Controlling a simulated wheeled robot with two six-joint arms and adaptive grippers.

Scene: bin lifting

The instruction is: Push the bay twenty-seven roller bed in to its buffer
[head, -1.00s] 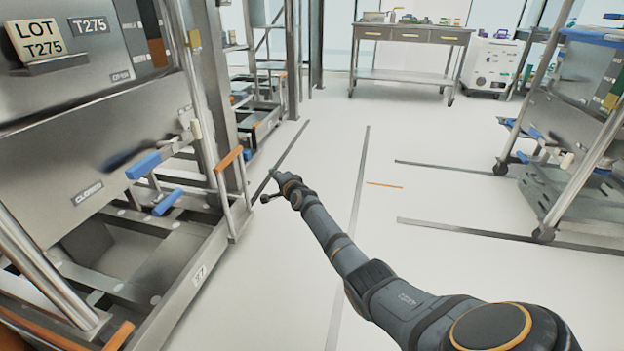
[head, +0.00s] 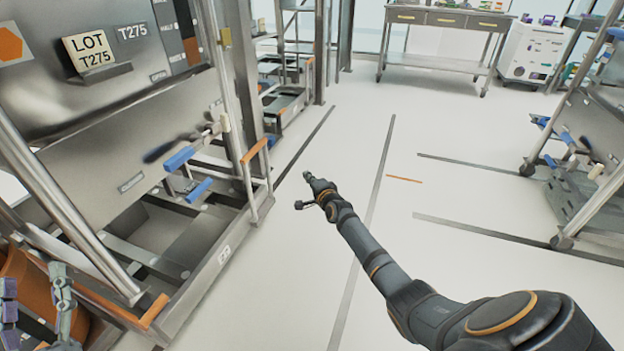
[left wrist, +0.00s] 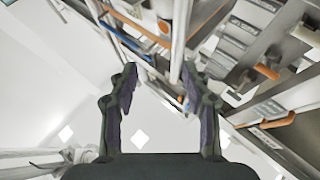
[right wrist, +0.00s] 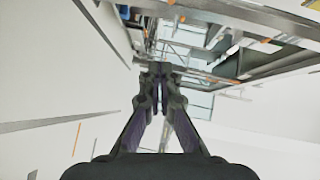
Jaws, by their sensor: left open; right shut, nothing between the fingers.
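The bay twenty-seven roller bed is a low grey metal frame (head: 205,285) at the left of the head view, with a "27" label on its outer side rail. One orange-topped handle (head: 254,151) stands at its far corner; an orange bar (head: 155,310) shows at its near corner. How far the bed sits from its buffer cannot be told. My left gripper (head: 35,300) is open at the lower left, near the near end, and its fingers also show in the left wrist view (left wrist: 160,95). My right gripper (head: 308,178) is shut and empty, over the floor right of the far handle.
A steel cabinet with a LOT T275 sign (head: 90,52) and blue-gripped levers (head: 180,160) stands above the bed. Another wheeled rack (head: 590,190) is at the right. A bench (head: 445,20) stands at the back. The floor between is clear, with dark lines.

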